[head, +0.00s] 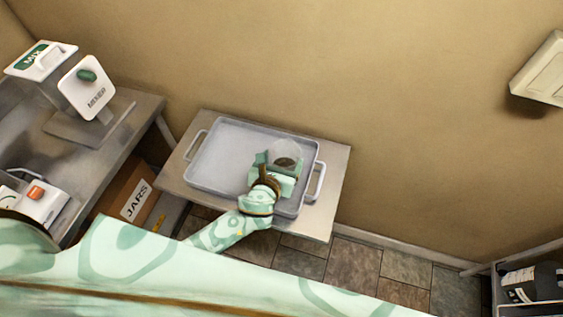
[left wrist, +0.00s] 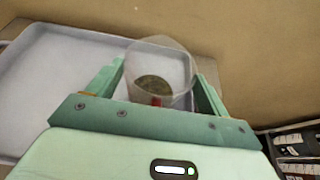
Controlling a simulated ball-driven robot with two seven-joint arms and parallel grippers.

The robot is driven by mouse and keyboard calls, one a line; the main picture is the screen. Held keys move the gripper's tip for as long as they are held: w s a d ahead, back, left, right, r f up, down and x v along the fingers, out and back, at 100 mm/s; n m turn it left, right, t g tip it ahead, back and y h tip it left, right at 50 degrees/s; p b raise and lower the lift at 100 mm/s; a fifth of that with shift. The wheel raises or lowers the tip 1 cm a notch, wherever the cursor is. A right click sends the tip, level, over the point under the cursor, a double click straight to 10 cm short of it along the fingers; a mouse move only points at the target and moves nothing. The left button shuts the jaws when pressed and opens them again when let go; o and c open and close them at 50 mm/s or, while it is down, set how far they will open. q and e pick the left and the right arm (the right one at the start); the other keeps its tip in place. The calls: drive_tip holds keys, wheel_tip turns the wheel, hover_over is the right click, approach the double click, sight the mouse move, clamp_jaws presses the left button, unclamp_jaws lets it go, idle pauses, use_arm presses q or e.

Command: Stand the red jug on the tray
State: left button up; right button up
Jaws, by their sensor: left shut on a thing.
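A clear, see-through jug (head: 286,155) with a dark round patch inside is over the right part of the grey tray (head: 222,160). In the left wrist view the jug (left wrist: 160,60) shows a small red patch low on its near side. My left gripper (head: 276,168) is shut on the jug, with one finger on each side of it. The jug looks about upright; its base is hidden by the gripper, so I cannot tell whether it touches the tray. My right gripper is not in view.
The tray has raised rims and two handles and lies on a small table (head: 335,175) by the wall. Its left part is empty. A white mixer (head: 87,88) stands on the bench (head: 120,135) at left, above a JARS box (head: 128,196). A shelf (head: 500,285) is at lower right.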

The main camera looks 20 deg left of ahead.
use_arm(q)
drive_tip(key=shift+f, duration=0.1)
drive_tip(key=o, duration=1.4)
drive_tip(key=shift+s+r, duration=0.25)
drive_tip(key=shift+r, duration=0.1)
drive_tip(key=p+v, duration=0.2)
drive_tip(key=v, duration=0.9)
drive_tip(key=shift+s, duration=0.3)
